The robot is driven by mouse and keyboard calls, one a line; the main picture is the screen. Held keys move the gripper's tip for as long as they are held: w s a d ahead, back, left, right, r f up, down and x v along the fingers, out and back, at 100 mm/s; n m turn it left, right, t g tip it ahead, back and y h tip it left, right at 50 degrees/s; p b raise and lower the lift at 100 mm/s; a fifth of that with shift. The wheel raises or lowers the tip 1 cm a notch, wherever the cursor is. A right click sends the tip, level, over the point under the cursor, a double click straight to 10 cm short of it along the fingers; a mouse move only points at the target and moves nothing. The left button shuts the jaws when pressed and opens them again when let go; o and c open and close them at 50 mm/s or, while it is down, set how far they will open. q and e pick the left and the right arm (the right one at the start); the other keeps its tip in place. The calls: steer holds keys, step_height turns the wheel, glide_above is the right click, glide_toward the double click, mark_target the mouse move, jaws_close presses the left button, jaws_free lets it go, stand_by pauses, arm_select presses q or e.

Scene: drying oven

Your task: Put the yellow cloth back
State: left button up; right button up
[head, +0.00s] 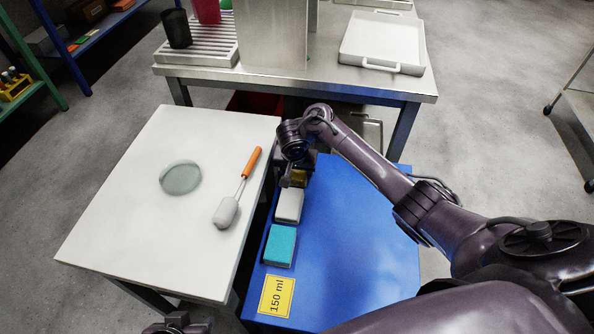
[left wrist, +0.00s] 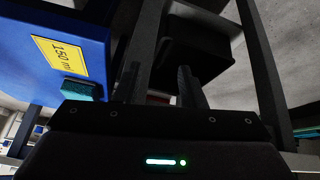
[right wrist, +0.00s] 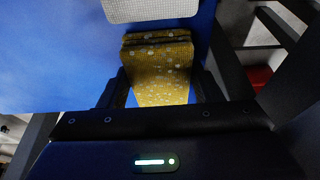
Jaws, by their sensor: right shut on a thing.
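The yellow cloth (right wrist: 160,65) is folded, with a speckled pattern. It lies between the fingers of my right gripper (right wrist: 160,92), which is shut on it. In the head view the cloth (head: 299,177) is mostly hidden by my right gripper (head: 294,182), at the far left part of the blue surface (head: 355,230). I cannot tell whether the cloth touches that surface. My left gripper (left wrist: 160,85) is open and empty, low beside the tables. Only a bit of it (head: 177,324) shows at the bottom of the head view.
A steel table (head: 390,88) stands behind.

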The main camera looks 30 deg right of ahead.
mark_target(295, 175)
steer(key=shift+f, duration=0.15)
steer(key=o, duration=0.9)
arm_select(q)
steer(key=s+a+r+n+g+y+p, duration=0.1)
steer(key=s+a+r+g+y+p, duration=0.15)
steer(key=a+p, duration=0.35)
arm_select(e)
steer(key=v, duration=0.8)
steer(key=shift+w, duration=0.15)
arm_select(q)
step_height(295, 175, down, 12)
steer(key=a+g+p, duration=0.1)
steer(key=a+p, duration=0.1)
steer(key=p, duration=0.1)
steer(key=shift+n, duration=0.4)
arm_select(e)
steer(key=shift+v, duration=2.15)
arm_select(q)
steer(key=shift+w, duration=0.1)
